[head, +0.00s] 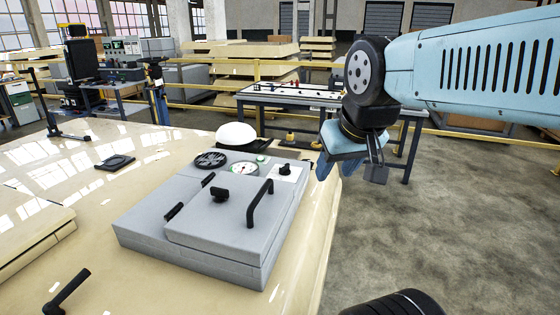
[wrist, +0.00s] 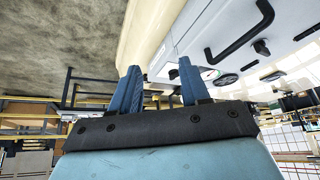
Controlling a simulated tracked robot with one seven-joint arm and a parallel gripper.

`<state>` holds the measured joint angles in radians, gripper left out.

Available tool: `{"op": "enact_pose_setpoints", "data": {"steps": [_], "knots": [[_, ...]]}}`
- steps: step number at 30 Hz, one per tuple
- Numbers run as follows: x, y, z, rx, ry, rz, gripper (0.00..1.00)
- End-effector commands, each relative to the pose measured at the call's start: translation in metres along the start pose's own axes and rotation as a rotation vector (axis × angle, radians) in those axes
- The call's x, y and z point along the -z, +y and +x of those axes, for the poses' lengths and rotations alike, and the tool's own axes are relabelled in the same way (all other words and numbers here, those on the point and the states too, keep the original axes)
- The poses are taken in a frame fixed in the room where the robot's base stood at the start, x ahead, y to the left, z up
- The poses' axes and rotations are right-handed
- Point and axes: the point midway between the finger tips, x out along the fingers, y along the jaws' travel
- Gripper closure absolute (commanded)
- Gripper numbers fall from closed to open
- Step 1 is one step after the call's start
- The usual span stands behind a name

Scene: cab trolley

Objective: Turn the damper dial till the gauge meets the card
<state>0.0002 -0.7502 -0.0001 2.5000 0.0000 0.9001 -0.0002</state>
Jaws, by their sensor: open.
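A grey panel box (head: 150,228) lies on the cream surface. At its far end is a round white-faced gauge (head: 244,168); its reading is too small to tell. Right of it a black knob (head: 285,169), perhaps the damper dial, sits on a white plate or card (head: 288,178). Which mark is the card's is unclear. My gripper (head: 323,168) is open and empty, right of the knob and apart from it, beyond the cream surface's right edge. In the wrist view my open gripper (wrist: 159,80) shows both blue fingers; the gauge is partly hidden behind the right one.
The box has a raised lid with a black bar handle (head: 260,203) and a second black knob (head: 219,194). A black round grille (head: 210,160) and a white dome (head: 236,134) are near the gauge. A workbench (head: 290,97) stands behind. Open floor lies right.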

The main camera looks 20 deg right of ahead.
Motion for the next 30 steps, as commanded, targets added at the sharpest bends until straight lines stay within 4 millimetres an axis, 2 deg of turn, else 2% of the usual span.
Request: {"op": "enact_pose_setpoints", "data": {"steps": [1, 6, 7, 9, 20, 30], "knots": [[0.001, 0.0, 0.0, 0.0, -0.001, -0.002, 0.49], [0.016, 0.0, 0.0, 0.003, -0.03, -0.032, 0.33], [0.021, -0.005, 0.0, 0.004, -0.038, -0.044, 0.3], [0.034, -0.015, 0.001, 0.009, -0.063, -0.076, 0.3], [0.114, -0.014, 0.02, 0.039, -0.213, -0.258, 0.3], [0.184, -0.015, 0.06, 0.086, -0.351, -0.431, 0.3]]}}
